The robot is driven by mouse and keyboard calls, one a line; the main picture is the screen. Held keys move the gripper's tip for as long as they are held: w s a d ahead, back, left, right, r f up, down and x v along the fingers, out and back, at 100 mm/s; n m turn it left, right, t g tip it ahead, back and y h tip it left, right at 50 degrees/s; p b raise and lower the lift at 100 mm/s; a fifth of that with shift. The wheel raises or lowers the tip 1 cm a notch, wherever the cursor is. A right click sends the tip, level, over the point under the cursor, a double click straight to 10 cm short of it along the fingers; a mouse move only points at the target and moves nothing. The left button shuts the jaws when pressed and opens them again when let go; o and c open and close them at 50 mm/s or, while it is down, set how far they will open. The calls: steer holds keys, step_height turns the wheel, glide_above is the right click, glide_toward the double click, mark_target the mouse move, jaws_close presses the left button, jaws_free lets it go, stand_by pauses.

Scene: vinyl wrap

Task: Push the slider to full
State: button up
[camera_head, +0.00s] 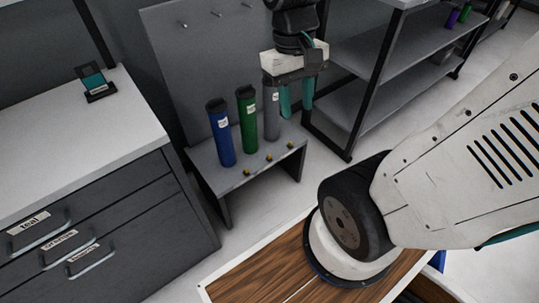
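No slider can be made out for certain. A small black stand with a teal face (94,82) is on the white-topped cabinet at the left; its details are too small to tell. My gripper (297,106) hangs at upper centre, its two teal fingers pointing down and apart, with nothing seen between them. It is in front of or beside the grey roll in the picture, well to the right of the black stand; I cannot tell the exact distance from the roll.
The cabinet (95,215) has labelled drawers. A shelf rack (385,75) stands at right. Floor shows between them.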

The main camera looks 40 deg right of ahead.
steer(key=w+d+f, duration=0.4)
steer(key=f, duration=0.5)
steer(key=w+d+f, duration=0.4)
steer(key=d+f, duration=0.1)
steer(key=f, duration=0.4)
steer(key=w+d+f, duration=0.4)
steer(key=w+f, duration=0.1)
steer(key=f, duration=0.4)
steer(key=n+t, duration=0.2)
steer(key=t, duration=1.3)
glide_toward(270, 156)
steer(key=x, duration=0.3)
steer(key=shift+t, duration=0.3)
steer(key=x, duration=0.7)
steer(key=shift+w+f, duration=0.3)
steer(key=shift+f, duration=0.05)
jaws_close()
